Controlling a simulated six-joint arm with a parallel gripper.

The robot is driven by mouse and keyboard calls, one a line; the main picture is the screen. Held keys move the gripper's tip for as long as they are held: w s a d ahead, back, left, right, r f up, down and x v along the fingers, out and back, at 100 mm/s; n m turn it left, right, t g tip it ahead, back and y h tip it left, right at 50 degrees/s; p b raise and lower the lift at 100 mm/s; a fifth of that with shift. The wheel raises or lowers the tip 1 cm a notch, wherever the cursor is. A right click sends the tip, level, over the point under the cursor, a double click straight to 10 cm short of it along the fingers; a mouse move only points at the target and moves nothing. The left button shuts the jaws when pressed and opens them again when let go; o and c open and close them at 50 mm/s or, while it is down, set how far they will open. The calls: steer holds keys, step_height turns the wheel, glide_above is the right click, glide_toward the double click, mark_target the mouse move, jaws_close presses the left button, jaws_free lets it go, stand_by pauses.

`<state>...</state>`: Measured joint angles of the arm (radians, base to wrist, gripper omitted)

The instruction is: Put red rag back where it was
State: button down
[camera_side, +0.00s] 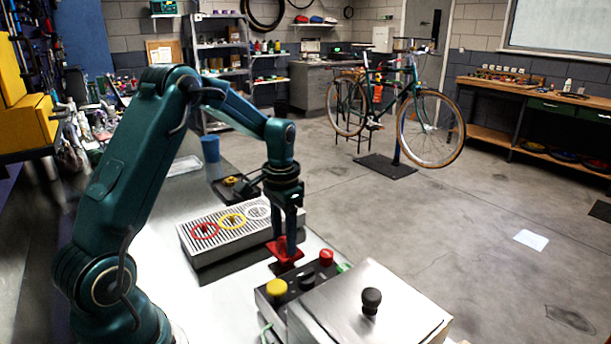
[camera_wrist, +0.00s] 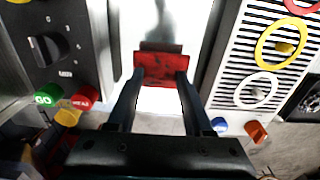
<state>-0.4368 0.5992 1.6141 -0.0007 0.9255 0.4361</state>
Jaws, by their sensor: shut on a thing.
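In the wrist view the red rag (camera_wrist: 162,63) spans both fingertips. My gripper (camera_side: 285,238) points straight down and is shut on it; it also shows in the wrist view (camera_wrist: 161,76). The rag is over the pale bench strip between the slotted grey tray (camera_side: 212,252) and the control box (camera_side: 267,299). I cannot tell whether its lower edge touches the bench.
The tray bears a red ring (camera_side: 204,231), a yellow ring (camera_side: 232,221) and a white ring (camera_side: 257,211). The control box has a yellow button (camera_side: 277,287) and a red button (camera_side: 326,257). A metal box with a black knob (camera_side: 371,299) stands close right. A blue cup (camera_side: 210,149) stands behind.

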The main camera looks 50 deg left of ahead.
mark_target(284, 240)
steer(key=shift+f, duration=1)
steer(key=shift+f, duration=0.1)
steer(key=shift+c, duration=1.5)
jaws_free()
step_height(284, 240, up, 11)
steer(key=s+d+r+t, duration=0.3)
steer(key=s+d+r, duration=0.3)
steer(key=d, duration=0.2)
steer(key=s+d+f+t, duration=0.2)
steer(key=s+d, duration=0.3)
steer(key=s, duration=0.3)
steer(key=shift+s+d+f+t, duration=0.3)
steer(key=shift+d+f, duration=0.1)
steer(key=shift+f, duration=0.05)
